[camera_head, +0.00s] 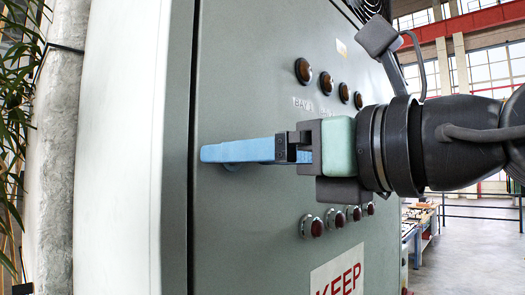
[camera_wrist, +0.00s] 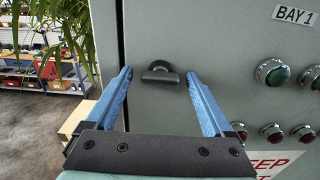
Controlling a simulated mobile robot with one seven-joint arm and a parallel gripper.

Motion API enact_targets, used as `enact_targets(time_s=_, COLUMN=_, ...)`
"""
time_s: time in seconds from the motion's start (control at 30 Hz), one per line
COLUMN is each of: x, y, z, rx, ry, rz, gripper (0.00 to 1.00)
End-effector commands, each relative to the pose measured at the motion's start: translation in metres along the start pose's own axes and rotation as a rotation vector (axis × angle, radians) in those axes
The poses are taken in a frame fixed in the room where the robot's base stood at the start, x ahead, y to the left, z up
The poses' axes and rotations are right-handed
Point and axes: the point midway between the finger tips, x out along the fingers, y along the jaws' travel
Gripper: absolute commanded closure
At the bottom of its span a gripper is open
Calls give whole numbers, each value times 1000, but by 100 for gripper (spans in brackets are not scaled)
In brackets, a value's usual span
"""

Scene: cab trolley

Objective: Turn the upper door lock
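One dark door lock (camera_wrist: 160,76) shows in the wrist view, on the grey-green cabinet door near its left edge. It has a rounded top and a short bar that lies about level across its lower part. My gripper (camera_wrist: 159,72) is open, with one blue finger on each side of the lock and a gap between each fingertip and the lock. In the head view my gripper (camera_head: 205,154) reaches left across the door front, its fingertips near the door edge. The lock is hidden there. Whether the fingertips touch the door I cannot tell.
Amber lamps (camera_head: 326,83) and red buttons (camera_head: 335,219) stick out from the door above and below my gripper. A warning sign (camera_head: 337,280) is lower down. Leaves (camera_wrist: 72,25) hang left of the cabinet. A shelf with bins (camera_wrist: 30,72) stands farther off.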

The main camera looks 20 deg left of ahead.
Motion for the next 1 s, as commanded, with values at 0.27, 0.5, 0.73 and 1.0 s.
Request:
enact_targets(time_s=0.27, x=0, y=0, z=0, rx=0, ry=0, rz=0, gripper=65)
enact_targets(time_s=0.5, x=0, y=0, z=0, rx=0, ry=0, rz=0, gripper=98)
enact_targets(time_s=0.73, x=-1, y=0, z=0, rx=32, ry=1, rz=-2, gripper=98)
enact_targets(time_s=1.0, x=-1, y=-1, z=-1, rx=183, ry=2, rz=-4, gripper=98)
